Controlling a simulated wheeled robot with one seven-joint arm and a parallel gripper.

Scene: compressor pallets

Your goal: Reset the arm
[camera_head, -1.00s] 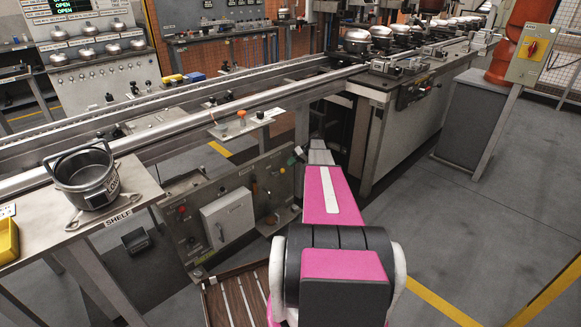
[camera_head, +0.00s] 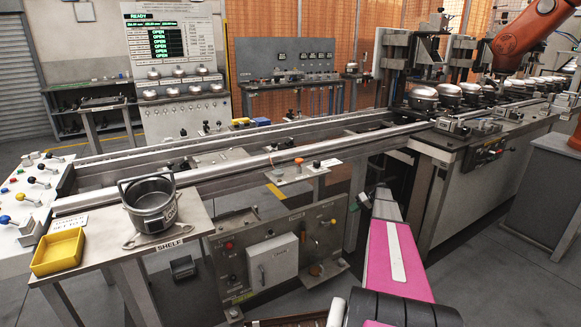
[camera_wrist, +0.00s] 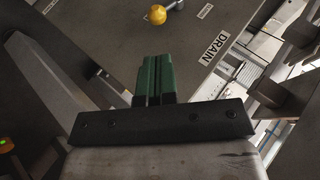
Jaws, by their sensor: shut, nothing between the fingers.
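My gripper (camera_wrist: 154,76) shows in the wrist view with its two green fingers together and nothing between them. Beyond the fingertips is a grey panel (camera_wrist: 120,40) with a yellow ball knob (camera_wrist: 157,14) and a label reading DRAIN (camera_wrist: 216,45). The fingers look apart from the knob. In the head view my pink arm reaches forward at the lower right, beside the conveyor; the gripper itself cannot be made out there.
A shelf (camera_head: 110,262) at the left holds a dark pot (camera_head: 150,202) and a yellow tray (camera_head: 58,252). A lever panel (camera_head: 25,190) stands left of it. The conveyor rail (camera_head: 250,162) runs across, with several metal domes (camera_head: 424,97) at right. Grey floor is open at lower right.

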